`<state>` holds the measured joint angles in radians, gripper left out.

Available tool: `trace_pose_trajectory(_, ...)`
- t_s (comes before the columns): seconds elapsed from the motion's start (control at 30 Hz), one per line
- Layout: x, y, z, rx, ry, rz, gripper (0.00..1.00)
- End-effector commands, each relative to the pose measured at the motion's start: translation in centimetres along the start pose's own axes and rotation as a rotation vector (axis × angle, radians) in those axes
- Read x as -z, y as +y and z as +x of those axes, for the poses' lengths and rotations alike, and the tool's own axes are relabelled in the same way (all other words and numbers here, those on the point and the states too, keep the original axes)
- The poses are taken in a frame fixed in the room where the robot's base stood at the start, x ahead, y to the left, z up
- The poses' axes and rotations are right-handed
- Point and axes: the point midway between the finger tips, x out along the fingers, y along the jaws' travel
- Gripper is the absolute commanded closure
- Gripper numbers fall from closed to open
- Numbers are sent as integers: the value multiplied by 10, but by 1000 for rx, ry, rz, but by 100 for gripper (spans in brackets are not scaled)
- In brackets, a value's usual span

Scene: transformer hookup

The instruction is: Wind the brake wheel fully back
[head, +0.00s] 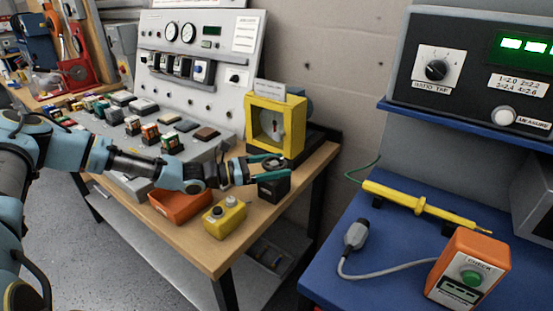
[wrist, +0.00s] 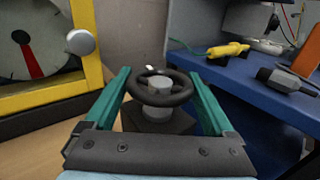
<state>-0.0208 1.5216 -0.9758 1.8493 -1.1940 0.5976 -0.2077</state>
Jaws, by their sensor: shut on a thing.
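The brake wheel (wrist: 183,90) is a small black handwheel with a grey hub, on a dark block. In the head view the dark block (head: 273,188) stands near the right end of the wooden bench. My gripper (head: 276,166) reaches it from the left with teal fingers. In the wrist view my gripper (wrist: 158,78) has one finger on each side of the wheel rim, shut on it. A white mark shows at the far side of the rim. In the head view the fingers partly hide the wheel.
A yellow-framed gauge (head: 249,110) with a red needle stands just behind the wheel. A yellow button box (head: 225,217) and an orange tray (head: 180,206) sit in front. A blue bench (head: 385,275) with a yellow probe (head: 405,197) is at right.

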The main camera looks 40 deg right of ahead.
Motion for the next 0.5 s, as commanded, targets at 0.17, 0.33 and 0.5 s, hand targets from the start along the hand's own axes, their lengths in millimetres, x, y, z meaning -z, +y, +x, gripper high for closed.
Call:
trace_pose_trajectory(0.17,-4,0,-1,-74,-4,-7,67)
trace_pose_trajectory(0.33,-3,0,0,-125,-3,-4,67)
trace_pose_trajectory(0.5,-2,1,0,-155,-3,-1,67)
